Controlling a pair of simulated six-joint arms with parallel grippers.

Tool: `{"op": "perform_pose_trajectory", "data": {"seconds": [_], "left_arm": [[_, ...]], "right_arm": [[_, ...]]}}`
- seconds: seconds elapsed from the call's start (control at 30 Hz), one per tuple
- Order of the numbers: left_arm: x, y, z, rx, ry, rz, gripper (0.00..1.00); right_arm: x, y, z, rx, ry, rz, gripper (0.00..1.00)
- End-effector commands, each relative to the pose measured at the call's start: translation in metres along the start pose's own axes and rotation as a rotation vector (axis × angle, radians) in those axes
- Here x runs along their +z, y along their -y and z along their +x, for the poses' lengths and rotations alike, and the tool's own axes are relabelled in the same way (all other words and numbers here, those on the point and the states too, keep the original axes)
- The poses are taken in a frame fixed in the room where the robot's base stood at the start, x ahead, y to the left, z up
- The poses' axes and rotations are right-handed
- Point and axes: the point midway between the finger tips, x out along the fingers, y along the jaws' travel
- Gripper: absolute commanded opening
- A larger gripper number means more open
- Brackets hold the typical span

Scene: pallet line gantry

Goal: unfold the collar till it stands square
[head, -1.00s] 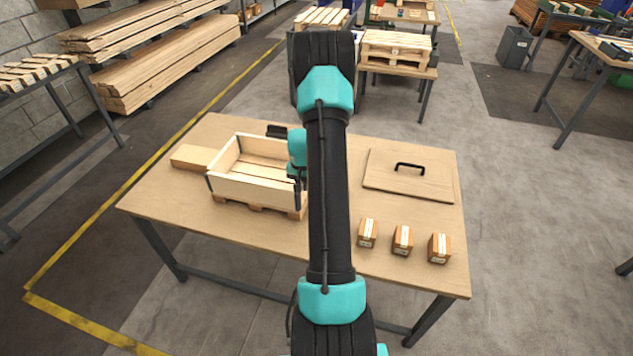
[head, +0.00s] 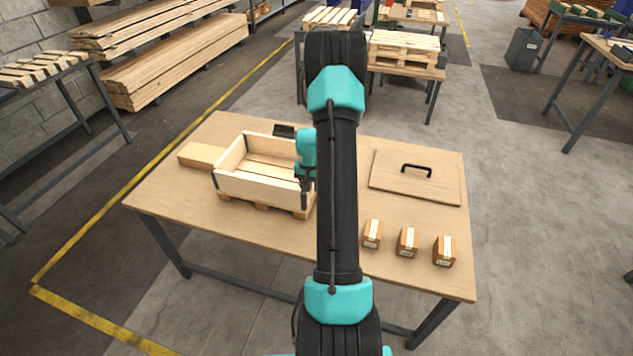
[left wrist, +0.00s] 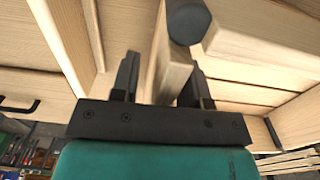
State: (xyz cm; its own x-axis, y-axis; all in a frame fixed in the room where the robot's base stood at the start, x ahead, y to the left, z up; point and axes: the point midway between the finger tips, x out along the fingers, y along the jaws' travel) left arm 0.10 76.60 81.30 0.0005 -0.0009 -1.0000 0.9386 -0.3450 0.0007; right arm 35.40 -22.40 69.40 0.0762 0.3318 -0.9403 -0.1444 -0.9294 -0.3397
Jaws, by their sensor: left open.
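The pale wooden collar (head: 258,188) stands on a low pallet (head: 262,207) at the left of the table. Its left, front and back walls are upright in the head view. Its right end is partly hidden by my arm, so I cannot tell whether it is square. My left gripper (head: 304,196) is at the collar's right front corner. In the left wrist view my left gripper (left wrist: 160,72) is open, with a collar board's edge (left wrist: 171,72) between its fingers. A dark round knob (left wrist: 187,20) is just beyond them. My right gripper is not in view.
A flat wooden block (head: 200,155) lies left of the collar. A board with a black handle (head: 390,184) lies at the right back. Small cartons (head: 372,235) stand in a row at the right front. Table (head: 175,208) is bare in front of the pallet.

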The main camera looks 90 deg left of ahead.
Motion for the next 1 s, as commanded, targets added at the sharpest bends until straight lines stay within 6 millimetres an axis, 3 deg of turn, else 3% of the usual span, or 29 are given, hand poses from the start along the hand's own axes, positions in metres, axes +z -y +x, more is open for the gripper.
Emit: {"op": "perform_pose_trajectory", "data": {"seconds": [0.27,1.0], "left_arm": [[-0.001,0.000,-0.018,-0.001,-0.003,0.001,0.41],[-0.001,0.000,-0.153,-0.001,-0.004,0.000,0.41]], "right_arm": [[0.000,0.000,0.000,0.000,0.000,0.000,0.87],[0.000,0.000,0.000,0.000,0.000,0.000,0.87]]}}
